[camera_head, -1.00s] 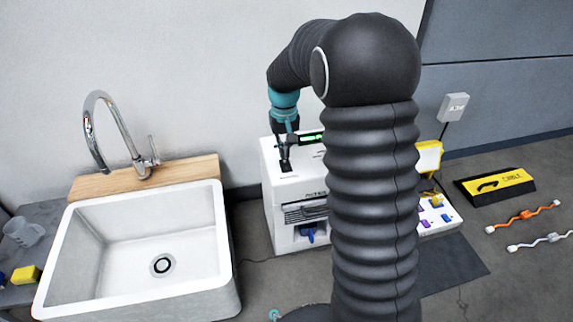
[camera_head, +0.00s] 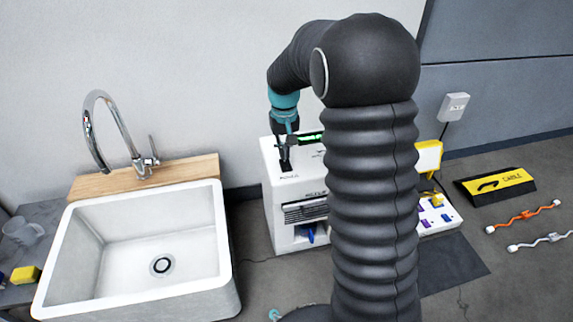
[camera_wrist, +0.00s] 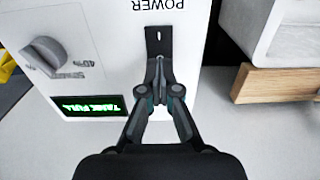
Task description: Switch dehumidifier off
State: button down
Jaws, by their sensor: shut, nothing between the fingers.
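The white dehumidifier (camera_head: 296,212) stands on the floor against the wall, right of the sink, partly hidden by my arm. The wrist view shows its top (camera_wrist: 110,25) with a black power switch plate (camera_wrist: 158,36) under the word POWER, and a lit green display (camera_wrist: 88,105) that reads TANK FULL. A grey knob (camera_wrist: 46,52) is beside the display. My gripper (camera_wrist: 159,66) is shut and empty, with its fingertips at the switch plate, pointing down. It also shows over the switch in the head view (camera_head: 285,150). The fingertips hide part of the switch, so I cannot tell its position or whether they touch it.
A white sink (camera_head: 215,250) with a wooden ledge (camera_head: 100,183) and tap stands to the left. A yellow and black cable ramp (camera_head: 497,187) and orange and white cables (camera_head: 530,215) lie on the floor at right. A wall socket (camera_head: 453,106) is behind.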

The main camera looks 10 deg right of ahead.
aim_at(284, 161)
jog(key=shift+f+b, duration=0.45)
jog(key=shift+f, duration=0.55)
dwell(0.5)
jog(key=shift+r+p, duration=2.85)
jog(key=shift+r, duration=0.75)
